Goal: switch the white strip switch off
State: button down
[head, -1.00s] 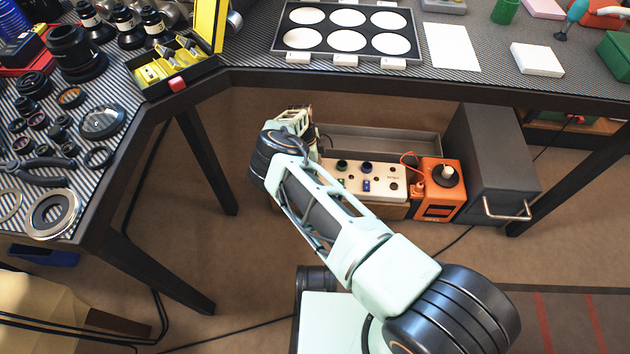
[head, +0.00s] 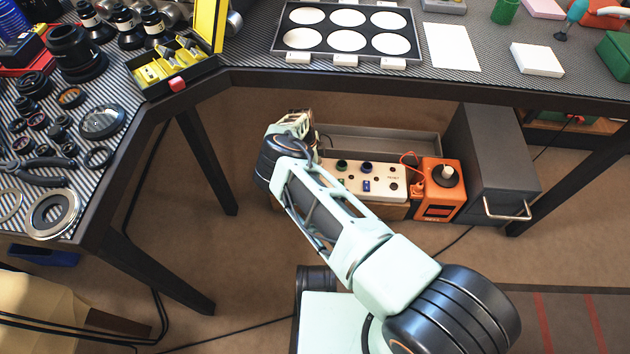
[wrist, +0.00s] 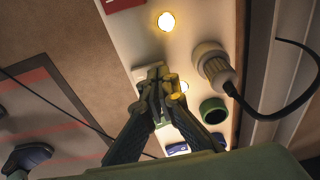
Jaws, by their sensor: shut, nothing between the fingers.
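The pale strip panel (head: 372,186) stands under the table, partly behind my arm in the head view. It fills the middle of the wrist view (wrist: 196,25). My gripper (wrist: 162,90) is shut and empty over the panel, its fingertips close together. A small white switch (wrist: 143,73) shows beside the fingertips and is partly covered by them; I cannot tell whether they touch or which way it is set. One yellow lamp (wrist: 166,21) is lit, and another yellow glow (wrist: 184,86) shows beside the fingers. In the head view my gripper is mostly hidden behind my wrist.
A plug with a black cable (wrist: 215,68), a green ring (wrist: 213,109) and a blue switch (wrist: 177,149) lie close to my fingers. An orange box (head: 441,187) and a grey cabinet (head: 488,150) stand right of the panel. The table edge (head: 420,88) runs above.

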jog(key=shift+r+p, duration=2.85)
jog(key=shift+r, duration=0.6)
